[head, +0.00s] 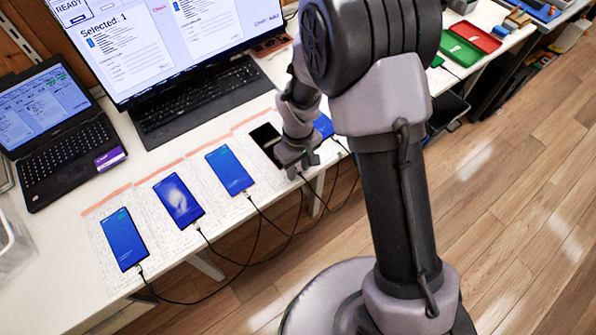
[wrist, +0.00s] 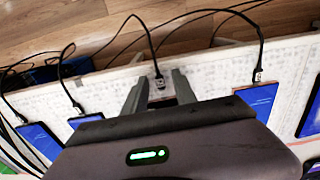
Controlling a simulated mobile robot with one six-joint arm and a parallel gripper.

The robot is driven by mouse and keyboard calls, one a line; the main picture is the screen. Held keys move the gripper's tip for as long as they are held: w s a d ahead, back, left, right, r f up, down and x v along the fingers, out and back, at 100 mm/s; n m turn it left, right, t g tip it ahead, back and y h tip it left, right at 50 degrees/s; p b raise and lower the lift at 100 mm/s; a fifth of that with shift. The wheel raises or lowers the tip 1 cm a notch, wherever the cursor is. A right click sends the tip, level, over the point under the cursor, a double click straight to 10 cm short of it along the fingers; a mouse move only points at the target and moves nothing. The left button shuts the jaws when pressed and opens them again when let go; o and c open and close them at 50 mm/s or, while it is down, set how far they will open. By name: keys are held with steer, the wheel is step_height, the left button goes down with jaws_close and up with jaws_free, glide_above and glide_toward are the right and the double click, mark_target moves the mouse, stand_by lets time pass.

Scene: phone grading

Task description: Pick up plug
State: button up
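The plug (wrist: 159,82) shows in the wrist view at the end of a black cable that runs up and away over the table edge. My gripper (wrist: 160,77) is open, with one finger on each side of the plug and a visible gap to each. In the head view my gripper (head: 297,170) is low over the near end of a dark-screened phone (head: 265,138). The plug is hidden there behind the fingers. Whether the plug sits in that phone's socket cannot be told, since my gripper body covers most of the phone in the wrist view.
Blue-screened phones with cables lie in a row on white mats, including one to the left (head: 229,170) and one partly behind my arm (head: 323,126). A laptop (head: 66,130), keyboard (head: 200,100) and monitor (head: 170,40) stand behind. Black cables hang off the front edge.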

jaws_close()
